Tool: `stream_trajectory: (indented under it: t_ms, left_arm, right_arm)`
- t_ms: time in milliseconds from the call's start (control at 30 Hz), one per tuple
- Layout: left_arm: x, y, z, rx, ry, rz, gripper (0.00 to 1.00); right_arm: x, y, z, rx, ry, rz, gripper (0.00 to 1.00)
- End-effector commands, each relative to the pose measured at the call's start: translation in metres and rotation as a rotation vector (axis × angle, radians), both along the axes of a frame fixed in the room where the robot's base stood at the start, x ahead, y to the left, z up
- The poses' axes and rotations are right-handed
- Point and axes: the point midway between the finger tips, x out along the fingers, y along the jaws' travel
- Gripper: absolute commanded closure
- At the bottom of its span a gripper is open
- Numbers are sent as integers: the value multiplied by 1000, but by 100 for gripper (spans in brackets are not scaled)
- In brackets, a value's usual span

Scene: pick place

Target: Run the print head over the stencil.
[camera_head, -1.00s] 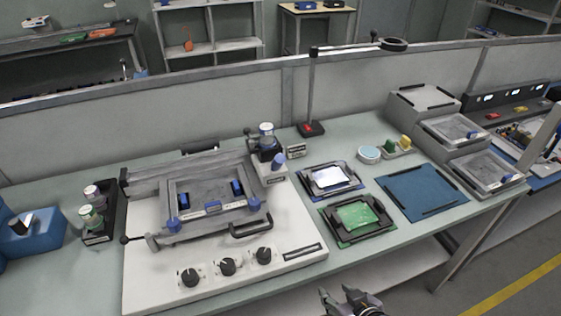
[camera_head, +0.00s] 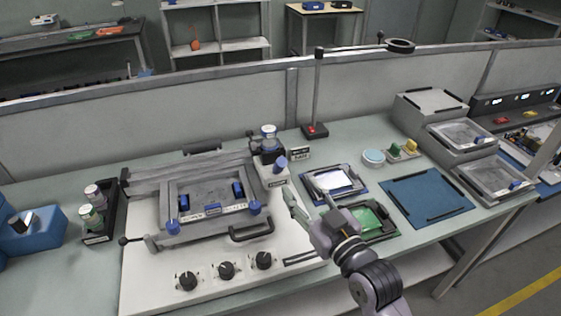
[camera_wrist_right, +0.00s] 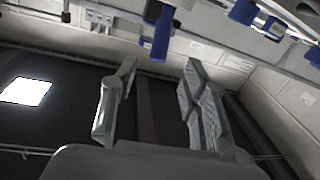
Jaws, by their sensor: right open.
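The stencil printer (camera_head: 145,285) is a white base with a grey framed stencil bed (camera_head: 205,190) and blue clamps. A long grey bar (camera_head: 150,180), which looks like the print head, lies across the back of the frame. A black handle (camera_head: 250,231) is at the front right of the frame. My right gripper (camera_head: 303,188) is open and empty, raised right of the printer, with its fingers pointing away toward the back. In the wrist view its two fingers (camera_wrist_right: 160,75) stand apart with nothing between them; blue clamp parts (camera_wrist_right: 162,35) show beyond. My left gripper is not in view.
A blue-framed board (camera_head: 350,190) and a green board (camera_head: 384,232) lie right of the printer, the green one partly behind my arm. A blue mat (camera_head: 425,195) is farther right. Jars in a black holder (camera_head: 104,222) stand left. Three knobs line the printer's front.

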Motion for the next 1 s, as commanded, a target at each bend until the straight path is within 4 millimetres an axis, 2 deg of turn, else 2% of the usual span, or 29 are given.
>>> stream_trajectory:
  t_ms: [33,200,433,633,933,1000]
  left_arm:
    - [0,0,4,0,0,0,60]
    - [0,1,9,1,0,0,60]
    - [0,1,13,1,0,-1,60]
    - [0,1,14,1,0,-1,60]
    - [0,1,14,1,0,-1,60]
    - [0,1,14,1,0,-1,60]
  right_arm:
    - [11,6,3,2,0,0,59]
    - [44,23,2,2,1,1,59]
    - [77,40,1,0,1,0,59]
    - [90,47,0,0,1,0,59]
    - [92,47,-1,-1,2,0,59]
    - [92,47,-1,-1,2,0,62]
